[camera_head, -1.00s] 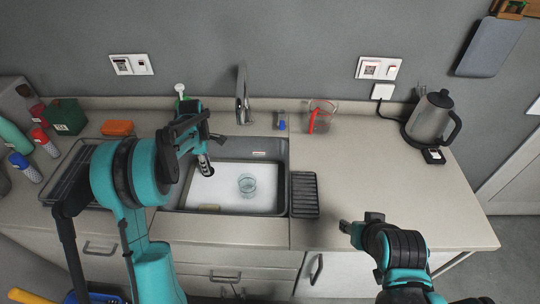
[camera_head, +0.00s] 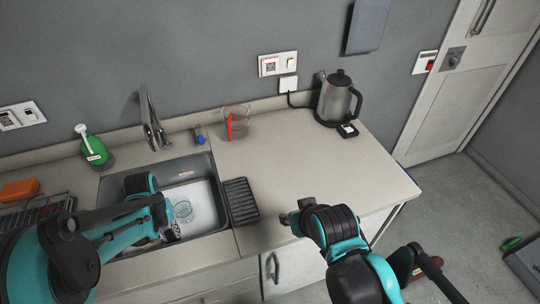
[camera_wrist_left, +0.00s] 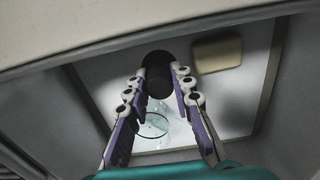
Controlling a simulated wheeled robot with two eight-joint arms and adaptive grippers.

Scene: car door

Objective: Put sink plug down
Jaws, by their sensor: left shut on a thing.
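In the left wrist view, the two fingers of my left gripper (camera_wrist_left: 160,95) are shut on a dark round sink plug (camera_wrist_left: 158,74). In the head view, my left gripper (camera_head: 171,231) is low over the sink basin (camera_head: 205,208), just in front of a clear glass (camera_head: 183,211). The plug is hard to make out there, and my arm hides the left part of the basin. The glass also shows between the fingers in the left wrist view (camera_wrist_left: 152,126). My right gripper (camera_head: 289,217) is over the counter's front edge; its jaw opening is unclear.
A tan sponge (camera_wrist_left: 217,52) lies in the basin. A faucet (camera_head: 151,120) stands behind it, with a ribbed black mat (camera_head: 240,201) to its right. A green bottle (camera_head: 92,147), a measuring cup (camera_head: 236,123) and a kettle (camera_head: 337,100) stand farther back. The right counter is mostly clear.

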